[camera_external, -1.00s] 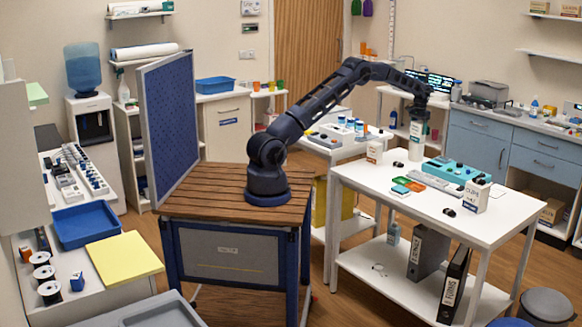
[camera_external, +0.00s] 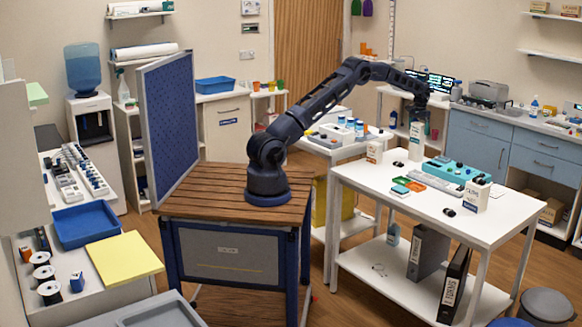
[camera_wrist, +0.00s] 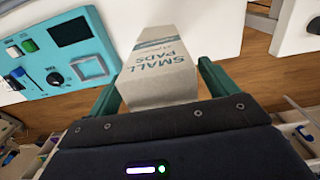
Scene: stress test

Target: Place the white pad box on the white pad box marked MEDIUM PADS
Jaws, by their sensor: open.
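A white pad box (camera_external: 415,145) stands near the back edge of the white table, directly below my gripper (camera_external: 419,118). In the wrist view, this box (camera_wrist: 162,68) reads SMALL PADS. My gripper (camera_wrist: 157,84) is open, with one green finger on each side of the box. I cannot tell whether either finger touches it. Two other white boxes stand on the table: one at the left back (camera_external: 374,151) and one at the right (camera_external: 476,196). Their print is too small to read, so I cannot tell which is marked MEDIUM PADS.
A teal device with knobs (camera_external: 457,169) lies on the table right of the gripper; it also shows in the wrist view (camera_wrist: 62,50). Small coloured items (camera_external: 408,186) lie at the front. The table (camera_external: 370,181) has bare room at its left front.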

